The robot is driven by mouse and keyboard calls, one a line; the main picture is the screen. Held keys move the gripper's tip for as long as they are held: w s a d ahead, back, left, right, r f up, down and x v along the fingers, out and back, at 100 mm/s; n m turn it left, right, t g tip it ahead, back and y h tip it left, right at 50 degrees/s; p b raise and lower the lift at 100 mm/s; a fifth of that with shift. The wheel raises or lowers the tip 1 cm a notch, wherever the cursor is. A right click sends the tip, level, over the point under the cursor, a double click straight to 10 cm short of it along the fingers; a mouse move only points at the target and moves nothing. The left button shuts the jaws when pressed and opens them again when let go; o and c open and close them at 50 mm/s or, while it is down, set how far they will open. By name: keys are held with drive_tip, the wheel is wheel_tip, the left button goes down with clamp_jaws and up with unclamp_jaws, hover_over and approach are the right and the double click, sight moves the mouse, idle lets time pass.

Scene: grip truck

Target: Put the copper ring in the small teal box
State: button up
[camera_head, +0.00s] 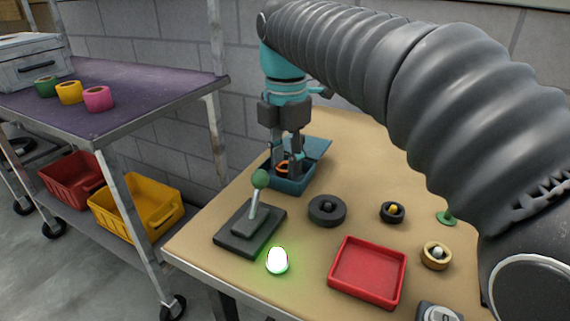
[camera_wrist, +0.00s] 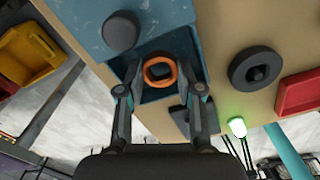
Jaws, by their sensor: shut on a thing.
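The copper ring (camera_head: 283,168) is an orange ring between the fingers of my gripper (camera_head: 288,172), at the opening of the small teal box (camera_head: 291,188). My gripper points down and is shut on the ring. In the wrist view the ring (camera_wrist: 160,70) shows face-on between the fingers (camera_wrist: 158,88), with the box's dark inside around it. Whether the ring touches the box floor is hard to tell. A blue-teal panel (camera_head: 313,147) lies behind the box; in the wrist view it carries a round grey knob (camera_wrist: 120,30).
A lever with a green knob (camera_head: 260,179) stands close in front of the box, beside a glowing green lamp (camera_head: 277,261). A dark ring (camera_head: 327,210), a red tray (camera_head: 367,272) and small round parts lie to the right. A purple-topped shelf (camera_head: 130,88) stands left.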

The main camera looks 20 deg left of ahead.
drive_tip(key=shift+f, duration=0.4)
drive_tip(key=shift+f, duration=0.1)
drive_tip(key=o, duration=0.9)
drive_tip(key=shift+c, duration=0.2)
wheel_tip(320, 180, up, 8)
drive_tip(key=shift+f+p, duration=0.15)
drive_tip(key=shift+p, duration=0.15)
